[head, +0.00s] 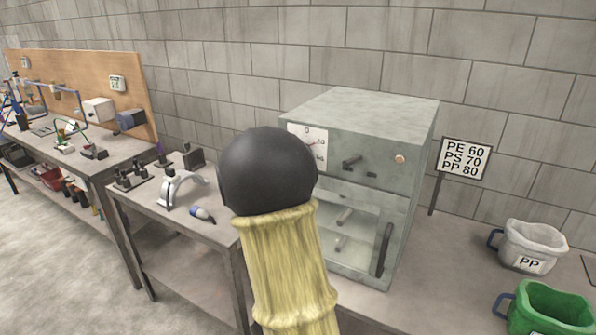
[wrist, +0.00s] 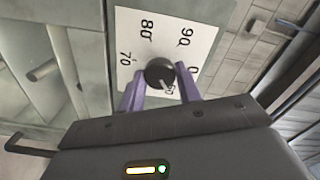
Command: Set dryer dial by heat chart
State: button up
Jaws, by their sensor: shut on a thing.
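The grey dryer (head: 372,110) stands on the bench with a white dial plate (head: 320,135) at the upper left of its front. In the wrist view the plate (wrist: 206,32) shows 70, 80 and 90, turned around, with other marks partly covered. My gripper (wrist: 160,82) has its purple fingers on both sides of the black dial knob (wrist: 158,70), shut on it. The knob's pale pointer line points toward the lower edge, near a partly hidden mark that looks like 60. The heat chart (head: 465,158) reads PE 60, PS 70, PP 80. In the head view my arm hides the gripper.
A white bin marked PP (head: 533,248) and a green bin (head: 548,312) stand at the right. Benches with tools (head: 180,190) lie at the left.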

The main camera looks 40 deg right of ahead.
jog(key=shift+f+m+b, duration=0.2)
jog(key=shift+m+b, duration=12.4)
jog(key=shift+b, duration=1.65)
jog(key=o, duration=1)
jog(key=shift+c, duration=0.2)
jog(key=shift+r, duration=0.1)
